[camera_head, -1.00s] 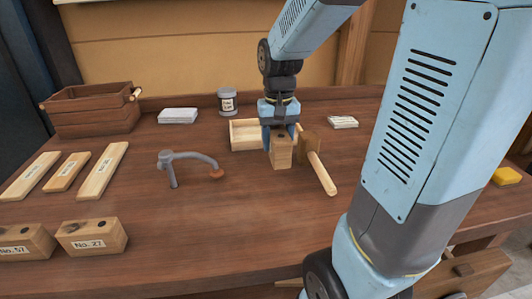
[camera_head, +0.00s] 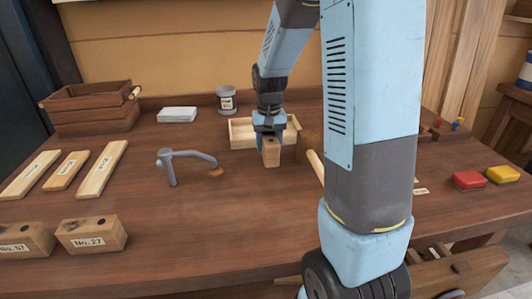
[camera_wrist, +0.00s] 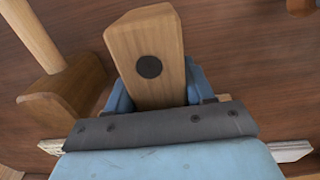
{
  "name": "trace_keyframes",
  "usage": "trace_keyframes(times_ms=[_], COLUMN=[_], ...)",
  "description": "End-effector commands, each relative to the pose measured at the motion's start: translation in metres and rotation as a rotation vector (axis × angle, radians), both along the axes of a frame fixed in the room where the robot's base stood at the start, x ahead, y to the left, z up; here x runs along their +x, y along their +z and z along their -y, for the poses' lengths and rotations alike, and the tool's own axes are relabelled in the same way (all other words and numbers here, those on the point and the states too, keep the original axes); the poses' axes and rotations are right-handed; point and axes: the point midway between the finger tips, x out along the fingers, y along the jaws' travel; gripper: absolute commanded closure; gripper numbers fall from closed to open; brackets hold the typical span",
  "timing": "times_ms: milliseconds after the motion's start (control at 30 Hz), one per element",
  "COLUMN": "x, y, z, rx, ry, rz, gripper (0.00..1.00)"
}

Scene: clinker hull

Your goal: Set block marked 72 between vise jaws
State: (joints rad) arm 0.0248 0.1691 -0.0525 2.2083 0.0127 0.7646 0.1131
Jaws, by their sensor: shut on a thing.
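My gripper (camera_head: 269,132) is shut on a wooden block (camera_head: 270,152) with a dark round spot on its end. The block hangs upright over the middle of the bench, in front of a shallow wooden tray. In the wrist view the block (camera_wrist: 147,60) sits between the blue fingers, its marking out of sight. Blocks labelled No.57 (camera_head: 28,239) and No.27 (camera_head: 92,235) lie at the front left. A wooden vise part (camera_head: 462,270) shows at the bench's lower right front; my arm hides much of it, and I cannot tell its jaw gap.
A mallet (camera_head: 309,148) lies just right of the block, partly behind my arm. A grey clamp-like tool (camera_head: 187,160) stands to the left. The shallow tray (camera_head: 241,132) is behind the block. Red (camera_head: 468,180) and yellow (camera_head: 502,174) items lie far right. The front middle bench is clear.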

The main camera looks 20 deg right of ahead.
Motion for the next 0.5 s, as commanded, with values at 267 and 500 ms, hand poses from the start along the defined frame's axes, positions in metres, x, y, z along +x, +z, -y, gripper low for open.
trace_keyframes(times_ms=[267, 500], x=[0.004, 0.005], y=[-0.03, -0.036], z=[0.001, 0.0], rx=[0.0, 0.0], ry=[0.0, 0.001], rz=[-0.004, 0.001], gripper=[0.91, 0.91])
